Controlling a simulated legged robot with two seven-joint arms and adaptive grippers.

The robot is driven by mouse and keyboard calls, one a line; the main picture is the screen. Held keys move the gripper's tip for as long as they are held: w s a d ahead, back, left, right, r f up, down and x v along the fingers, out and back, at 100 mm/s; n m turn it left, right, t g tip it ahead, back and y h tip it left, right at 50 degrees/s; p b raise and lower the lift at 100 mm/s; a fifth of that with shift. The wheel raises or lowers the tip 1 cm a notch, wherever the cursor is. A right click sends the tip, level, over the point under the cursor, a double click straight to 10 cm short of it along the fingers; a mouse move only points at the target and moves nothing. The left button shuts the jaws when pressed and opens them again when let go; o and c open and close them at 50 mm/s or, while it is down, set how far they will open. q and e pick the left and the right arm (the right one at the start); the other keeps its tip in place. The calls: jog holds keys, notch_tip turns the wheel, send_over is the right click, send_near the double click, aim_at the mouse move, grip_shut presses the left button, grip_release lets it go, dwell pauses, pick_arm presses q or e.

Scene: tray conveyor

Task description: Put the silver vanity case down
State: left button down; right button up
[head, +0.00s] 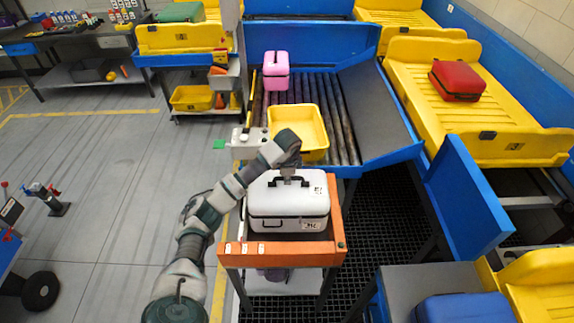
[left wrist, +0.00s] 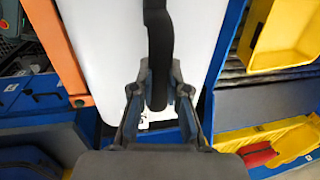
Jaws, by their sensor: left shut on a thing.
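The silver vanity case (head: 288,208) is a pale, hard-shelled box with a dark top handle. In the head view it is on or just above an orange-edged cart (head: 285,254); I cannot tell whether it touches. My left gripper (head: 288,178) is above the case, shut on its handle. In the left wrist view the gripper (left wrist: 160,105) has its fingers around the black handle (left wrist: 158,45), with the pale case (left wrist: 100,40) behind it. My right gripper is not in view.
A roller conveyor (head: 341,105) behind the cart holds a yellow tray (head: 300,128) and a pink case (head: 275,72). A red case (head: 456,80) lies on a yellow tray at right. A blue case (head: 465,308) is at lower right. Open floor (head: 100,200) lies left.

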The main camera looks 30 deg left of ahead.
aim_at(288, 186)
pick_arm(q)
jog(key=shift+w+f, duration=0.1)
jog(key=shift+f, duration=0.6)
jog(key=shift+f+p, duration=0.4)
jog(key=shift+f, duration=1.6)
jog(key=c, duration=1.2)
grip_release()
jog(key=shift+s+d+f, duration=0.1)
jog(key=shift+s+f, duration=0.05)
jog(key=shift+s, duration=0.05)
jog(key=r, duration=0.4)
jog(key=s+r+b, duration=0.1)
jog(key=r, duration=0.3)
jog(key=s+d+r+b, duration=0.1)
jog(key=r, duration=0.3)
jog(key=shift+d+f, duration=0.1)
jog(key=shift+d, duration=0.05)
